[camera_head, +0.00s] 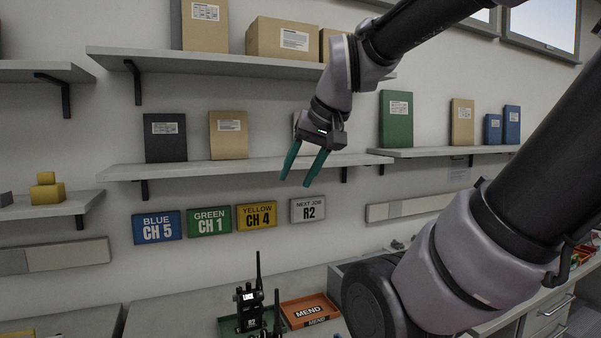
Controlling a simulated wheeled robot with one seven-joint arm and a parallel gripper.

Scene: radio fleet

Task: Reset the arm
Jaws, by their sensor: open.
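My gripper (304,166) hangs in front of the wall shelf with its two teal fingers pointing down and apart. It is open and nothing is between the fingers. My arm reaches in from the right and folds over at the top of the view. The gripper is above the bench and apart from the radios (250,303) below it.
The wall shelf (230,170) behind my gripper holds a dark box (165,138) and tan boxes. Signs below read BLUE CH 5 (157,227), GREEN CH 1 (209,222), YELLOW CH 4 (257,216) and NEXT JOB R2 (308,209). An orange MEND tray (310,310) lies on the bench.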

